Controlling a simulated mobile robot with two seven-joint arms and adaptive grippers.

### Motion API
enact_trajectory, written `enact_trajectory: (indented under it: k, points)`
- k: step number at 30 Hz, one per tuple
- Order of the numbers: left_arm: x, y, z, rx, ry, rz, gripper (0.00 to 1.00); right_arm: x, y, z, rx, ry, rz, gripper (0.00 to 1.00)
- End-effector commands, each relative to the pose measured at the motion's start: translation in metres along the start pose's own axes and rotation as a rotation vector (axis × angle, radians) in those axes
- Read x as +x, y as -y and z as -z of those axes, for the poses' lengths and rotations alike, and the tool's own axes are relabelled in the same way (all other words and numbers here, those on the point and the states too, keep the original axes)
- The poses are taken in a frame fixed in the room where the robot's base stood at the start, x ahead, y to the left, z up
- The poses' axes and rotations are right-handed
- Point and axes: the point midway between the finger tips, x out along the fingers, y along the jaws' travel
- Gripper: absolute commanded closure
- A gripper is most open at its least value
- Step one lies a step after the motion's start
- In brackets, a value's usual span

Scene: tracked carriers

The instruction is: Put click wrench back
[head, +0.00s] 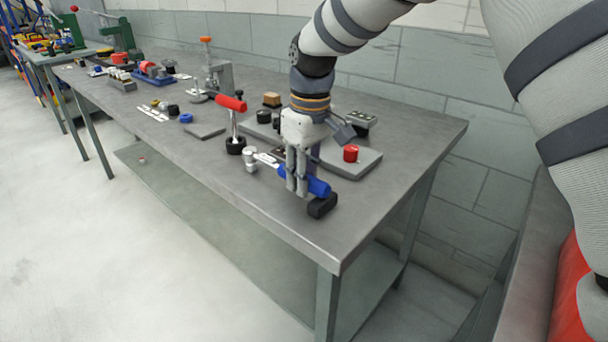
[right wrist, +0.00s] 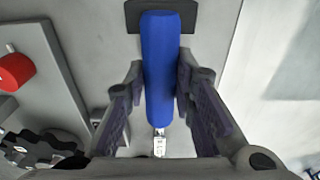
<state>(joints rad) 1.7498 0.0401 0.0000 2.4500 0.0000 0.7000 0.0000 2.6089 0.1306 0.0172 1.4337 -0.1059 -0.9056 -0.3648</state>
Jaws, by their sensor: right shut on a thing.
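The click wrench has a blue handle (head: 317,186) and a silver shaft (head: 267,159). It lies low over the front part of the grey workbench. My right gripper (head: 297,188) points down and is shut around the handle. In the right wrist view the blue handle (right wrist: 160,70) runs between the fingers of my right gripper (right wrist: 161,105), with a bit of the silver shaft (right wrist: 159,145) below. A black block (head: 322,205) is at the handle's outer end; I cannot tell whether the handle rests on it. My left gripper is not in view.
A grey plate (head: 352,170) with a red knob (head: 351,153) is close behind the gripper. The workbench's front right corner (head: 350,240) is bare.

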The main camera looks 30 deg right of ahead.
Motion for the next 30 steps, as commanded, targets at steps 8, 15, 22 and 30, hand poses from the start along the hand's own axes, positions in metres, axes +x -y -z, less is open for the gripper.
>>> enact_trajectory:
  k: [8,15,22,30]
  points:
    - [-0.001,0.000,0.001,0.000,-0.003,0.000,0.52,0.002,0.000,0.000,0.000,-0.001,0.000,0.72]
    - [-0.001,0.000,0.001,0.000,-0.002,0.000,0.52,0.002,0.000,0.000,0.000,-0.001,0.000,0.56]
    - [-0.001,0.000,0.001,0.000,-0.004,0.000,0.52,-0.012,0.000,0.001,0.000,-0.004,-0.002,0.56]
    - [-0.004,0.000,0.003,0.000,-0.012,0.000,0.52,-0.085,0.000,0.001,0.000,-0.005,-0.002,0.56]
